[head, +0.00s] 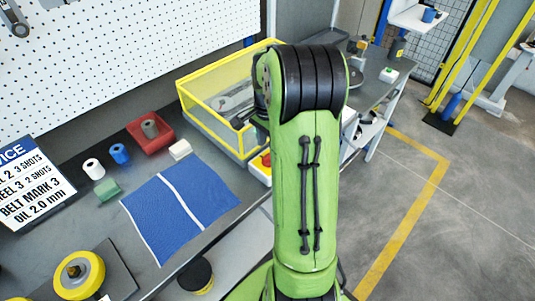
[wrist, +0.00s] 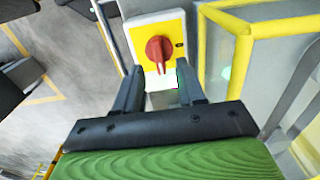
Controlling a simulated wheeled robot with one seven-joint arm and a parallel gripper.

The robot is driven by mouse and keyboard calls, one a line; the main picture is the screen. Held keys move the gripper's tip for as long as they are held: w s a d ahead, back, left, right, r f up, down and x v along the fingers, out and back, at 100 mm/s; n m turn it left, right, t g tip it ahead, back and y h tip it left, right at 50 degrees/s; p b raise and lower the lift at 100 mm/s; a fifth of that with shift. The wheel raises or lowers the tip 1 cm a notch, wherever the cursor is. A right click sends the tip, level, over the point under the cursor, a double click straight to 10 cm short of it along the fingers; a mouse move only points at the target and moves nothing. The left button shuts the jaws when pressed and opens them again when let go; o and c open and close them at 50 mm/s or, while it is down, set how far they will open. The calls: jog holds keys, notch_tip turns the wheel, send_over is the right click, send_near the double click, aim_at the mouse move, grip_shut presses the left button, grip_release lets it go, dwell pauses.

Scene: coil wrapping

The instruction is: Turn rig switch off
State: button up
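The rig switch is a red rotary knob (wrist: 158,52) on a yellow plate (wrist: 139,36) on a light grey box in the wrist view. The knob's grip bar looks roughly upright, tilted slightly. A small dark mark sits on the plate to its right. My gripper (wrist: 157,78) is open, with its two dark fingers spread below and to either side of the knob. Nothing is between the fingers, and they look apart from the knob. In the head view my green arm hides the gripper, and only a small red and yellow part shows beside the arm.
A yellow-framed clear guard (head: 222,99) stands on the bench; its yellow frame (wrist: 241,60) is close to the right of the switch in the wrist view. A blue mat (head: 165,218), red tray (head: 163,139) and small spools lie on the bench to the left. Floor at right is open.

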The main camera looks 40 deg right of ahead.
aim_at(268, 154)
notch_tip(268, 154, down, 5)
jog(key=shift+r, duration=0.2)
jog(key=shift+s+r, duration=0.1)
grip_shut()
jog(key=shift+n, duration=0.3)
jog(key=n, duration=0.3)
jog(key=shift+n, duration=0.3)
jog(key=n, duration=0.4)
jog(key=shift+n, duration=0.3)
jog(key=n, duration=0.4)
jog(key=shift+n, duration=2.5)
